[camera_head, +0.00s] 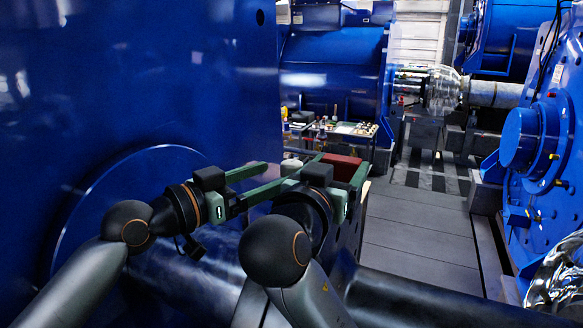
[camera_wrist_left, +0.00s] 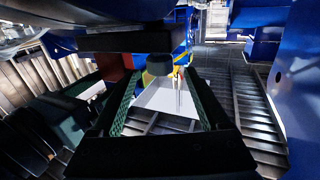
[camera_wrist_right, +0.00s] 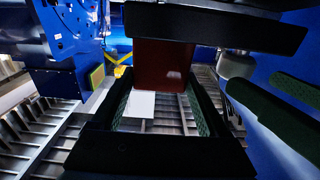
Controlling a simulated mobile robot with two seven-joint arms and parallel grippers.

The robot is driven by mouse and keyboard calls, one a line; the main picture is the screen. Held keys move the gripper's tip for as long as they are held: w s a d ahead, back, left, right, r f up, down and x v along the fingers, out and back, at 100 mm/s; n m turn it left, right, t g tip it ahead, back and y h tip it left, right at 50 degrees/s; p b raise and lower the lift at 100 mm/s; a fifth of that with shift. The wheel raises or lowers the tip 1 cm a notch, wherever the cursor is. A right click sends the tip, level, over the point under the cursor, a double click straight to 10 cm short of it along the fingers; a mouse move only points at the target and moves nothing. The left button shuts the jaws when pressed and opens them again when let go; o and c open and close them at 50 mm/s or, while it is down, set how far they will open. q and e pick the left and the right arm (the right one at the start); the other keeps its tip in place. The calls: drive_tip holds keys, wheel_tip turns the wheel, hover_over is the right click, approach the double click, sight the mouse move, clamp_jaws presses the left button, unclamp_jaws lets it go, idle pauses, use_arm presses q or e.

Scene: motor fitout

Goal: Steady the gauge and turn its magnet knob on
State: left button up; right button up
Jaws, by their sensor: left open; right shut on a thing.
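A dark red block (camera_head: 340,166), which looks like the gauge's magnet base, sits between the fingers of my right gripper (camera_head: 341,174). The right gripper is shut on it; the block also fills the space between the fingers in the right wrist view (camera_wrist_right: 165,65). A short round knob (camera_head: 291,166) lies between the spread fingers of my left gripper (camera_head: 290,162), at the left of the block. In the left wrist view the knob (camera_wrist_left: 159,65) shows dark between the fingertips, with room on both sides. The left gripper is open. No gauge dial can be made out.
A big blue motor housing (camera_head: 140,80) stands close on the left. A blue machine (camera_head: 550,150) stands on the right. A table with small tools (camera_head: 355,129) is farther back. Grey floor (camera_head: 420,235) lies clear at centre right.

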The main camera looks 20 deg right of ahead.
sight(283, 171)
use_arm(q)
drive_tip(key=shift+x, duration=2.8)
drive_tip(key=shift+c, duration=0.3)
clamp_jaws()
